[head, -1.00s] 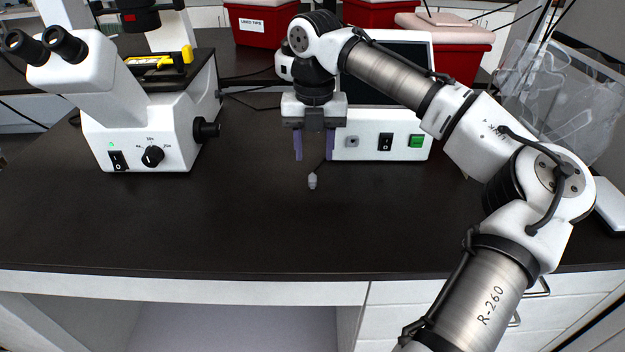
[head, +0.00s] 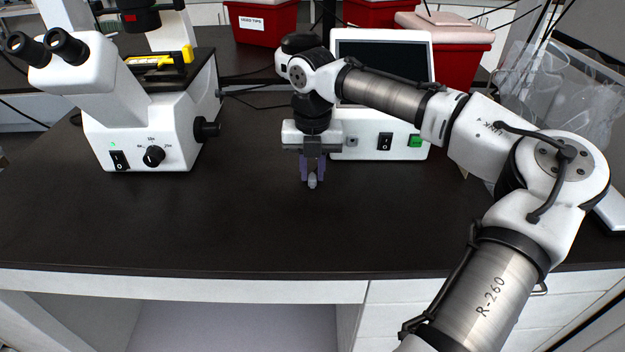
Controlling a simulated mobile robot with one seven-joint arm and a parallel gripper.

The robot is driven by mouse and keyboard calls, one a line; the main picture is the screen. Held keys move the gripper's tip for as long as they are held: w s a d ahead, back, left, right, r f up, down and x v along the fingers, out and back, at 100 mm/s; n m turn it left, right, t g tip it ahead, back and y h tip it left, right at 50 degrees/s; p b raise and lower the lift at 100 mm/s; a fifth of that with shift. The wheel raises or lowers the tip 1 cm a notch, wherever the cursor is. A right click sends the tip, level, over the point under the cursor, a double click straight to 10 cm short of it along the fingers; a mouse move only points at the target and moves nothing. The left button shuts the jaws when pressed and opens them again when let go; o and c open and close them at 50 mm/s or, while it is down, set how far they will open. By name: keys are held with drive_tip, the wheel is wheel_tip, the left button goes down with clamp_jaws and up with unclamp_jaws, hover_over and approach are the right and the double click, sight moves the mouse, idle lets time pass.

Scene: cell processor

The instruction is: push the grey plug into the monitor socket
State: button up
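The small grey plug (head: 312,181) is at the middle of the dark bench top, in front of the monitor. My gripper (head: 312,174) points down over it. Its two purple fingers have come together on either side of the plug and look shut on it. The plug's lower end shows between the fingertips; its cable is hidden behind the gripper. The white monitor (head: 405,125) stands behind and to the right. The socket is empty.
A white microscope (head: 140,115) stands at the left. Red bins (head: 262,24) stand at the back. The front of the bench (head: 200,225) is clear.

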sight(312, 174)
clamp_jaws()
wheel_tip(312, 174, up, 18)
idle(0.5)
drive_tip(key=shift+c, duration=0.4)
unclamp_jaws()
clamp_jaws()
